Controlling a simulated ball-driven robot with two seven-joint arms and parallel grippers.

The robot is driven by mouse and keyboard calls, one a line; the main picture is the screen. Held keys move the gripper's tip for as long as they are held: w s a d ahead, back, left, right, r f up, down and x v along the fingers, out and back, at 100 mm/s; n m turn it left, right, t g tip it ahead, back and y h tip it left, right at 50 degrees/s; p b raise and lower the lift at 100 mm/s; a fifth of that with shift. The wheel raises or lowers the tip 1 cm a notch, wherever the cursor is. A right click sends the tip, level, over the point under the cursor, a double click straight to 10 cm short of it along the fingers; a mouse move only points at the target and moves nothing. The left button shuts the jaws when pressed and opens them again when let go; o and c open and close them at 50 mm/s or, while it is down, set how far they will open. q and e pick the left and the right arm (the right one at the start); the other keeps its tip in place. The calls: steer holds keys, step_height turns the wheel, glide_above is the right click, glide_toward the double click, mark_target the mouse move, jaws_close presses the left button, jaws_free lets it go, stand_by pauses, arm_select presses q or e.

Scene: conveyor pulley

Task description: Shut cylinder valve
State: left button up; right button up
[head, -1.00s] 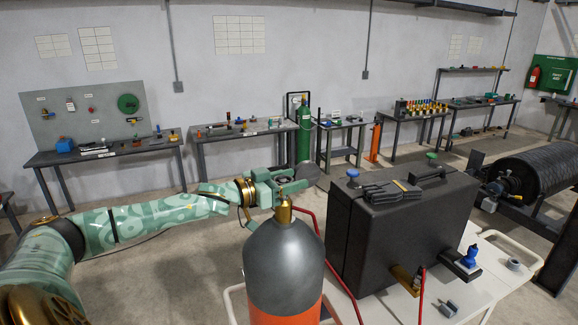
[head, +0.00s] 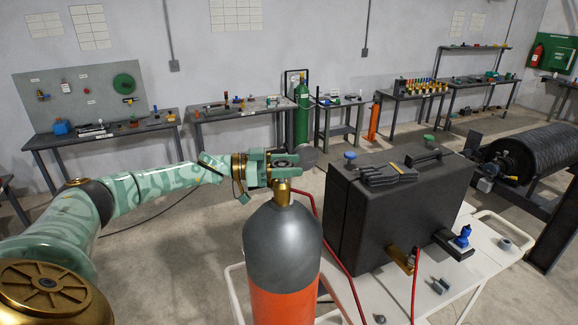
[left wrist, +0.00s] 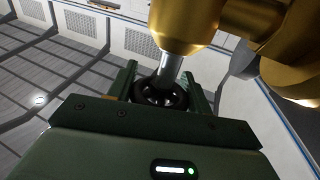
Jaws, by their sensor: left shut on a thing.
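The gas cylinder (head: 282,240) stands upright in the front middle of the head view, with a dark grey shoulder and an orange body. A brass valve (head: 282,192) rises from its top. A dark round handwheel (head: 286,163) sits on the valve; it also shows in the left wrist view (left wrist: 160,97), on a metal stem from the brass body (left wrist: 185,25). My left gripper (head: 284,160) reaches in from the left, about level, and is shut on the handwheel, with one finger on each side. The fingers hide part of the wheel. My right gripper is not in view.
A large black case (head: 395,215) stands on a white cart (head: 495,275) just right of the cylinder. A red hose (head: 341,262) runs between them. Benches with tools (head: 240,115) line the back wall. A belt roller (head: 535,160) is at the right. Floor left of the cylinder is clear.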

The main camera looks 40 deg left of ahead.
arm_select(q)
steer(key=shift+r, duration=0.1)
steer(key=o, duration=1)
steer(key=b+v, duration=0.7)
steer(key=v, duration=0.9)
steer(key=shift+a, duration=0.2)
